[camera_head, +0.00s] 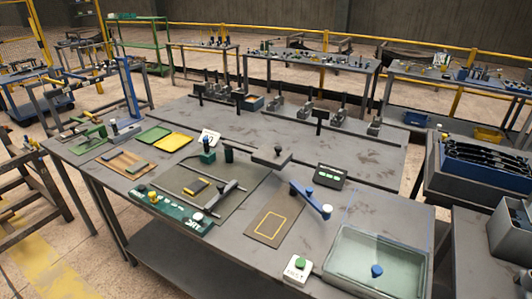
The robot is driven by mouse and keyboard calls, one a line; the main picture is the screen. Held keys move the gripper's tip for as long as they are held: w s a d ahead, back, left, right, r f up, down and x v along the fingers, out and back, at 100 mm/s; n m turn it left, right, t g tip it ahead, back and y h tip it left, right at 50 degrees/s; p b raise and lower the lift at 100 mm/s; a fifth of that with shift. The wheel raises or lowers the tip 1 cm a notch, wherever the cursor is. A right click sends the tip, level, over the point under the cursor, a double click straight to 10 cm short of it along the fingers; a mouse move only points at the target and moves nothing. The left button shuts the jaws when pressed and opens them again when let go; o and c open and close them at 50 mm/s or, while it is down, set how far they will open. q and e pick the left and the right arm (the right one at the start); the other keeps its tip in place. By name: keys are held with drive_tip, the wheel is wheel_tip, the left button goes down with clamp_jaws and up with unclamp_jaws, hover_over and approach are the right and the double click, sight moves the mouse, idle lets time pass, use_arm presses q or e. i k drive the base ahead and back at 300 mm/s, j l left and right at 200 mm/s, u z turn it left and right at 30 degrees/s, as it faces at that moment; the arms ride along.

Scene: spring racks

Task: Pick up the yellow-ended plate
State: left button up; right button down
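A small flat piece with yellow on it (196,187) lies on the dark mat (240,200) left of the table's middle. It looks like the yellow-ended plate, but it is too small to be sure. A dark piece (221,187) lies close to its right, beside a grey rod. Neither of my grippers shows in the head view.
The grey worktable (370,190) carries a green-and-white board (170,207), a yellow tray (174,142), a blue-ended lever (312,199), a display (331,176), a yellow-outlined plate (270,224) and a clear-walled bin (350,255). Upright fixtures line its back. The right rear has free room.

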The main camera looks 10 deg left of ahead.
sight(198, 185)
drive_tip(key=i+j+u, duration=0.1)
drive_tip(key=j+u, duration=0.15)
drive_tip(key=j, duration=0.2)
drive_tip(key=i+j+u, duration=0.2)
drive_tip(key=j, duration=0.2)
drive_tip(key=i+j+u, duration=0.1)
drive_tip(key=j+u, duration=0.15)
drive_tip(key=j, duration=0.15)
